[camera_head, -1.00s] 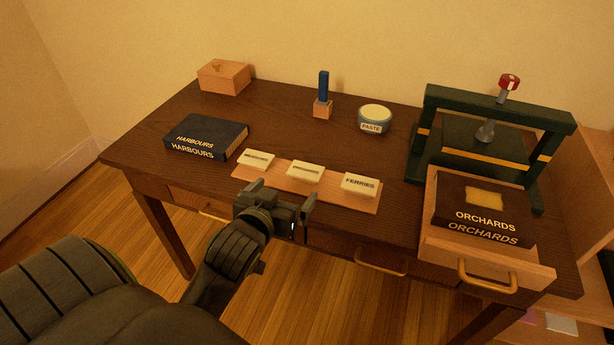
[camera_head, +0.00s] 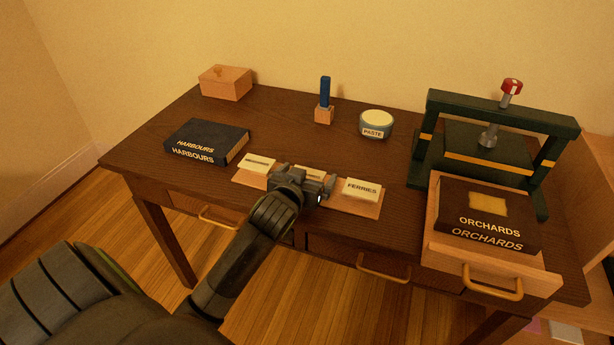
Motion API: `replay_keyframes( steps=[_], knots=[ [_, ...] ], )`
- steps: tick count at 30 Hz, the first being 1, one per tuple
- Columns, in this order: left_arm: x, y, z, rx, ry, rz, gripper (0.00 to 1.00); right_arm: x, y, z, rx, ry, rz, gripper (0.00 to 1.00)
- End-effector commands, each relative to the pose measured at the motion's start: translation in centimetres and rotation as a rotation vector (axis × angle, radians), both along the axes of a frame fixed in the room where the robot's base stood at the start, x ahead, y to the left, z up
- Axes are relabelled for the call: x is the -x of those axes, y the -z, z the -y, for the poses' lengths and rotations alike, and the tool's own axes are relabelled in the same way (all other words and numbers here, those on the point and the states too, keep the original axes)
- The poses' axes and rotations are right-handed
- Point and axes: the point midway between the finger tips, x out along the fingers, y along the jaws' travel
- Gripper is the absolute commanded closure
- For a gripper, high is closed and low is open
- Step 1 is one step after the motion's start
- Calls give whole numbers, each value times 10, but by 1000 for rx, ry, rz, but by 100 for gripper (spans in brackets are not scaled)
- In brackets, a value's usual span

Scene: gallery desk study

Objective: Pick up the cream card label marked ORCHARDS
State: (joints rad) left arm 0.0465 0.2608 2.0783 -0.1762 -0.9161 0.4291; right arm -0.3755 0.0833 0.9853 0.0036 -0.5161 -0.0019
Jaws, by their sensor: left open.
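Three cream card labels lie in a row on a light wooden strip (camera_head: 362,207) near the desk's front edge. The left label (camera_head: 257,164) has lettering too small to read. The middle label (camera_head: 308,172) is mostly hidden by my gripper, and its lettering cannot be read now. The right label (camera_head: 361,189) reads FERRIES. I cannot tell for certain which label says ORCHARDS. My left gripper (camera_head: 303,178) is open, at the middle label, with one finger on each side of it. Whether the fingers touch it is not clear. My right gripper is not in view.
A dark ORCHARDS book (camera_head: 485,209) lies in a wooden tray (camera_head: 437,243) at the right, before a green press (camera_head: 500,113). A HARBOURS book (camera_head: 207,141), a wooden box (camera_head: 224,83), a blue-handled tool (camera_head: 325,92) and a paste jar (camera_head: 376,124) stand around.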

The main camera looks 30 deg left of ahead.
Motion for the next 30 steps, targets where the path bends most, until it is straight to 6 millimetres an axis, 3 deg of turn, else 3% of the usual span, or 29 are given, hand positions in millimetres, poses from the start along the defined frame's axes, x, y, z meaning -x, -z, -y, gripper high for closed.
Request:
replay_keyframes(
  steps=[5,16,24,27,30],
  knots=[
    [0,0,0,0,0,0,2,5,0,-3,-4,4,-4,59],
    [0,0,0,1,0,1,49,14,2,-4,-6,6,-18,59],
    [0,-4,0,0,1,2,49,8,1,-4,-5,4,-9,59],
    [0,-15,0,-1,1,4,49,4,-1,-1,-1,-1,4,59],
    [0,-33,0,-2,1,6,49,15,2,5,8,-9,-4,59]
  ],
)
